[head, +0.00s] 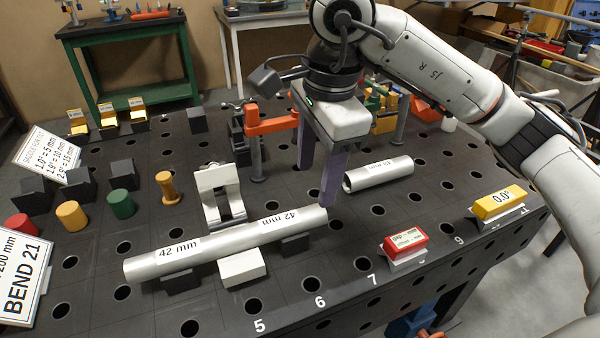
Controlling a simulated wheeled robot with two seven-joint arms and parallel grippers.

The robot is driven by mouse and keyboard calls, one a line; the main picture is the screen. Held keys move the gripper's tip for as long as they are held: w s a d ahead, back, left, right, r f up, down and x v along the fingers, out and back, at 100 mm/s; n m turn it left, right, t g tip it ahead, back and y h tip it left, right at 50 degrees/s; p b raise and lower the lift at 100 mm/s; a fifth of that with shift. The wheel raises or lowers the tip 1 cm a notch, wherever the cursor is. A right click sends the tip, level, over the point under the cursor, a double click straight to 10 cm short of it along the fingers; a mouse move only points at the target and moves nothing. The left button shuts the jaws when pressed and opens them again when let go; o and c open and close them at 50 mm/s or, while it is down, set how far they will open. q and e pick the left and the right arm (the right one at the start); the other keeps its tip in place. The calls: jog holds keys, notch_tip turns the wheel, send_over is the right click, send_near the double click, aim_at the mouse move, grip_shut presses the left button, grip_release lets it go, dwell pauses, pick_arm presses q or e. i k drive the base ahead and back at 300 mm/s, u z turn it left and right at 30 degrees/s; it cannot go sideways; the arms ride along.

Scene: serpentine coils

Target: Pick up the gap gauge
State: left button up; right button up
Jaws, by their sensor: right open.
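The gap gauge (405,242) is a small red box with a pale display face. It sits on a light grey stand near the front edge of the dark perforated table, right of centre. My right gripper (318,180) points down with its two purple-grey fingers apart and nothing seen between them. It is up and to the left of the gauge, by the right end of a long tube, clear of the gauge. My left gripper is not in view.
The long 42 mm silver tube (225,246) rests on low blocks. A shorter tube (379,175) lies behind the gauge. A yellow angle gauge (499,202) reading 0.0° stands at the right. An orange clamp (270,124) stands behind. Table around the red gauge is mostly clear.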

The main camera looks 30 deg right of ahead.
aim_at(402, 249)
jog(key=k, duration=1)
